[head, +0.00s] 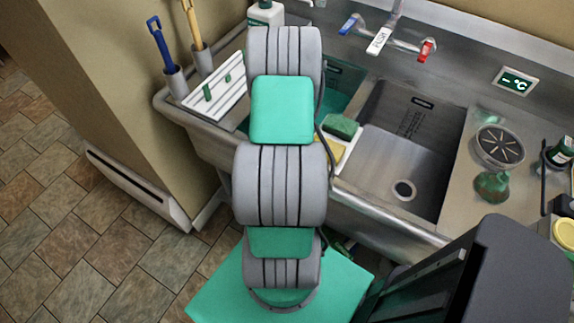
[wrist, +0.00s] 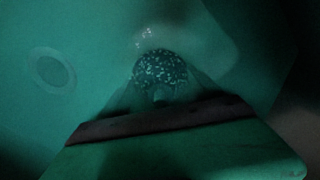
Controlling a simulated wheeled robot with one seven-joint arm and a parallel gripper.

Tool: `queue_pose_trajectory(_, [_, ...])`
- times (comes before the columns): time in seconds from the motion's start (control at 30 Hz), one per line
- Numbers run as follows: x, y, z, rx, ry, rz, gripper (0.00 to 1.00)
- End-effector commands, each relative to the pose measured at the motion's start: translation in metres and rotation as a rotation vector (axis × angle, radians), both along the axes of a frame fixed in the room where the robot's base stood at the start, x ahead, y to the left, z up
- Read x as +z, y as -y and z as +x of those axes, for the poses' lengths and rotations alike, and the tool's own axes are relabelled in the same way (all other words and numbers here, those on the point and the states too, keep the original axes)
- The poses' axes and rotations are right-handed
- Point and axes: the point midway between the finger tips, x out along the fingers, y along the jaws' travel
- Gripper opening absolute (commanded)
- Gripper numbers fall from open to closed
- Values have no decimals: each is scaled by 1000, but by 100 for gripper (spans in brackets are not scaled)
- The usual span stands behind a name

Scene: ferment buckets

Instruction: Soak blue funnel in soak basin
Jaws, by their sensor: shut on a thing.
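The soak basin is the left sink bowl; its green inside (head: 347,82) shows to the right of my arm in the head view. In the wrist view its dim green floor (wrist: 40,115) fills the background, with a round pale drain at the left. My gripper (wrist: 160,102) is hidden behind my arm in the head view. In the wrist view it is shut on a dim, cone-like thing with a speckled round part (wrist: 160,70), which I take for the blue funnel. Its colour cannot be told in the green light. Whether it touches the basin floor is unclear.
An empty steel sink bowl (head: 392,165) lies to the right. A green sponge (head: 341,126) sits on the divider. A white ribbed rack (head: 215,92) is at the left. A strainer (head: 499,147) and bottles stand on the right counter. The tap (head: 393,35) is behind.

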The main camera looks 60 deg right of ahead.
Motion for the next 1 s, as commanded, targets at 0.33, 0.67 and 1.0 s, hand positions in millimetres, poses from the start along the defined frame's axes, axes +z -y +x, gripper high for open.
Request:
queue_pose_trajectory(0.33, [-5, 0, 0, 0, 0, 0, 75])
queue_pose_trajectory(0.67, [-5, 0, 0, 0, 0, 0, 100])
queue_pose_trajectory(1.0, [-5, 0, 0, 0, 0, 0, 100])
